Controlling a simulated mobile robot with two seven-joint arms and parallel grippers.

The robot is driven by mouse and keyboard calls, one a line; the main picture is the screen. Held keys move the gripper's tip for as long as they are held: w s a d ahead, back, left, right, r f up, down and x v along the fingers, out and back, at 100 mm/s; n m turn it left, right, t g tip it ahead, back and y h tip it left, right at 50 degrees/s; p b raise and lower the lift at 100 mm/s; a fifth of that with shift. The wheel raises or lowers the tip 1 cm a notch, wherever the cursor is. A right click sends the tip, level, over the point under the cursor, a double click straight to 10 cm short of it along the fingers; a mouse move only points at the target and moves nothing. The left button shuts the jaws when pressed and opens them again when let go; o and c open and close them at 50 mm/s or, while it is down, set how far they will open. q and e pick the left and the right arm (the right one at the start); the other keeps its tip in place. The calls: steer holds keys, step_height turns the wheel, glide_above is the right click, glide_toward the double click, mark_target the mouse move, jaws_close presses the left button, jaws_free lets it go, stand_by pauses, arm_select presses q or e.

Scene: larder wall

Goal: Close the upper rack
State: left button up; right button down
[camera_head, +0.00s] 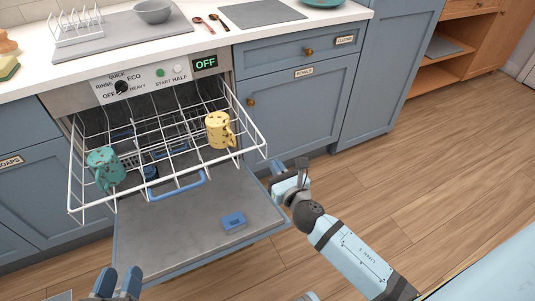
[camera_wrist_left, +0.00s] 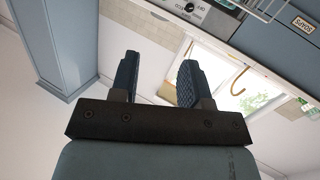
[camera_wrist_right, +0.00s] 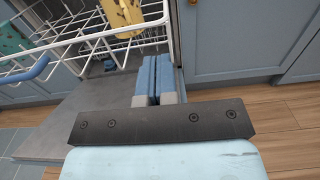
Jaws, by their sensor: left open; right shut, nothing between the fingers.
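The upper rack (camera_head: 160,205) is a white wire basket pulled out of the dishwasher over its lowered door (camera_head: 165,235). It has a blue handle (camera_head: 177,187) at its front and holds a teal mug (camera_head: 106,168) and a yellow mug (camera_head: 219,130). My right gripper (camera_head: 276,172) is near the rack's front right corner; in the right wrist view its blue fingers (camera_wrist_right: 152,78) are together and empty, close to the rack's wires (camera_wrist_right: 140,40). Whether they touch is unclear. My left gripper (camera_head: 118,281) is open and empty at the bottom, in front of the door.
The door lies flat with a blue detergent compartment (camera_head: 234,221) on it. A counter (camera_head: 210,38) above carries a dish rack (camera_head: 76,24), a grey bowl (camera_head: 153,11) and spoons. Blue cabinets (camera_head: 300,98) stand to the right. Wooden floor (camera_head: 430,160) at right is clear.

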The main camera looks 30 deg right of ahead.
mark_target(264, 149)
steer(key=w, duration=0.5)
steer(key=shift+f+b, duration=0.1)
steer(key=shift+b, duration=0.2)
steer(key=shift+w, duration=0.3)
arm_select(q)
steer(key=shift+d+r+t+h, duration=0.3)
steer(key=shift+r, duration=0.35)
